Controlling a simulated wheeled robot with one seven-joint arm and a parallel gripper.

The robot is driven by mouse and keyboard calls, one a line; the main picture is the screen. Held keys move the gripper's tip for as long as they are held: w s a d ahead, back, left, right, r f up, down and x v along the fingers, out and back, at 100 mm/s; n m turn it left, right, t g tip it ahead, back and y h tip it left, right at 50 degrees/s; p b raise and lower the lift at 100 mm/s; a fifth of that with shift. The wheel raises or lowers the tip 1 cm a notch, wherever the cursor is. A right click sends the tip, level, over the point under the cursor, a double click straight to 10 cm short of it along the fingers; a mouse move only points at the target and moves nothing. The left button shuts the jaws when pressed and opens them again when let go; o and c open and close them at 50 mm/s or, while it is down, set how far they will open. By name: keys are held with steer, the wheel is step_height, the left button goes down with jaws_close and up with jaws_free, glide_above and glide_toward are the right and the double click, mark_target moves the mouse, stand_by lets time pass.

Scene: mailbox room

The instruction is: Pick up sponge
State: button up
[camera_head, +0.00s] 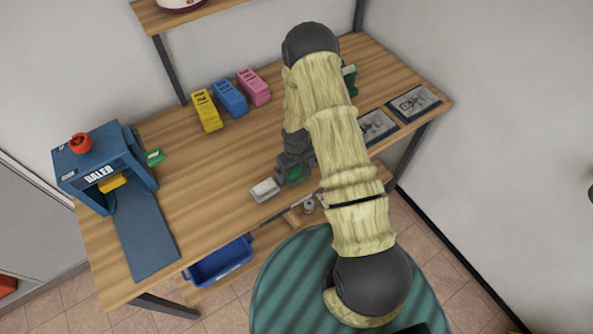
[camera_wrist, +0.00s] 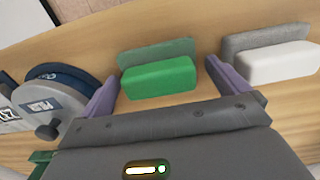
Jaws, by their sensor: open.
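A green block (camera_wrist: 160,77) with a darker green layer behind it, looking like a sponge, lies on the wooden table in the wrist view. A white block (camera_wrist: 280,63) with a grey layer, of similar shape, lies to its right. My gripper (camera_wrist: 162,75) is open, with its two purple fingers at either side of the green block; I cannot tell whether they touch it. In the head view my gripper (camera_head: 292,165) is low over the table, mostly covering the green block (camera_head: 295,174). The white block (camera_head: 264,190) shows to the left of it.
The wooden table (camera_head: 190,172) bears a blue baler (camera_head: 135,190) at left, yellow (camera_head: 206,110), blue (camera_head: 230,98) and pink (camera_head: 254,87) holders at the back, and trays (camera_head: 414,103) at right. A round blue-grey item (camera_wrist: 62,95) is left of my gripper. The table's middle-left is clear.

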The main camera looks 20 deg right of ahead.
stand_by(0.5)
steer(key=c, duration=0.9)
steer(key=shift+r, duration=0.15)
steer(key=shift+c, duration=0.2)
step_height(320, 180, up, 10)
steer(key=b, duration=0.3)
steer(key=shift+o, duration=0.6)
steer(key=shift+s+d+f+m+b, duration=0.1)
steer(key=shift+f+m, duration=0.5)
steer(key=shift+f, duration=0.55)
steer(key=shift+s+a+f+m+b, duration=0.1)
steer(key=shift+f+m, duration=0.5)
steer(key=shift+f, duration=0.5)
steer(key=shift+d+f+m+b, duration=0.1)
steer(key=shift+f+m, duration=0.5)
steer(key=shift+f, duration=0.55)
steer(key=shift+c, duration=0.2)
